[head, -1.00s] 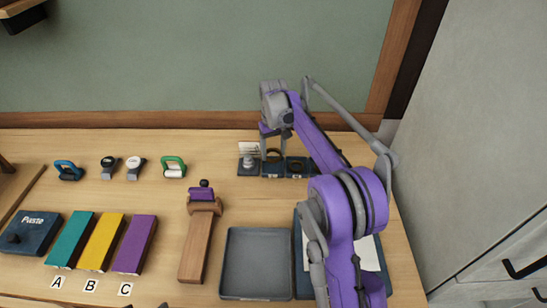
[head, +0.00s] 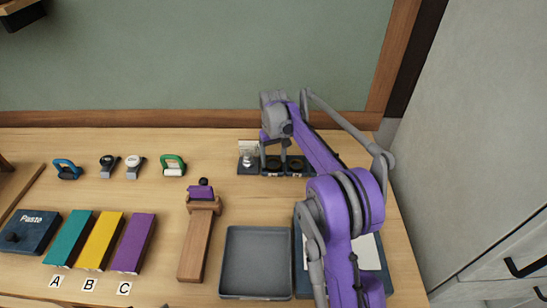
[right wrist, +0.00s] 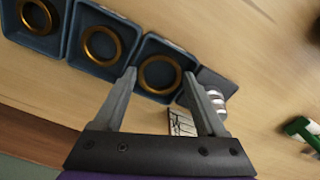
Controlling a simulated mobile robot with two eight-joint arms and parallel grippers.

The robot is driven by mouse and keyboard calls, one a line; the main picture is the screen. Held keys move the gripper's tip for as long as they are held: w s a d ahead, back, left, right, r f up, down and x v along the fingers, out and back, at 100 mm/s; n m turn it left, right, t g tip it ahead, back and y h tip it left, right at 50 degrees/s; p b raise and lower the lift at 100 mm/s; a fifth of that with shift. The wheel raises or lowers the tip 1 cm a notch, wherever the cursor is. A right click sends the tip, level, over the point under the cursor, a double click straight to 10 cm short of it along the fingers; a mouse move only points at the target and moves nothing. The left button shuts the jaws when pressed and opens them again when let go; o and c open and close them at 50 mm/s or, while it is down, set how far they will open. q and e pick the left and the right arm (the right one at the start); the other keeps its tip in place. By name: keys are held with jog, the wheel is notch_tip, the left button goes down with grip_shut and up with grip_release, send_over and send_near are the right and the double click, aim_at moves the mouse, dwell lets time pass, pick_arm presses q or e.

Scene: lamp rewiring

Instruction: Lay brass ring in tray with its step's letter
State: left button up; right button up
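Three small dark blue trays stand in a row at the back of the bench, and the right wrist view shows a brass ring lying in each. The near ring (right wrist: 142,75) is in the tray (right wrist: 150,46) between my fingertips; the middle ring (right wrist: 86,43) and far ring (right wrist: 22,12) lie in the others. In the head view the trays (head: 296,174) are partly hidden by my right gripper (head: 274,158). My right gripper (right wrist: 158,80) is open and empty, its fingertips spread over the near tray. No tray letter is readable. My left gripper is not in view.
A silver ribbed part (right wrist: 216,103) and a printed card (right wrist: 181,123) stand beside the near tray. Teal (head: 70,238), yellow (head: 102,241) and purple (head: 134,243) blocks lie left, lettered A, B, C. A grey empty tray (head: 257,262) is in front.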

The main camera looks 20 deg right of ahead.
jog(key=shift+o, duration=1.4)
jog(key=shift+r, duration=0.15)
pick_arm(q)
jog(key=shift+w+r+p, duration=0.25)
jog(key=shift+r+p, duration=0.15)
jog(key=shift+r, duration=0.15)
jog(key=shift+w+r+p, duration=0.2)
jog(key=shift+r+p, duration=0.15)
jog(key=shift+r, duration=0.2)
pick_arm(e)
notch_tip(320, 180, up, 13)
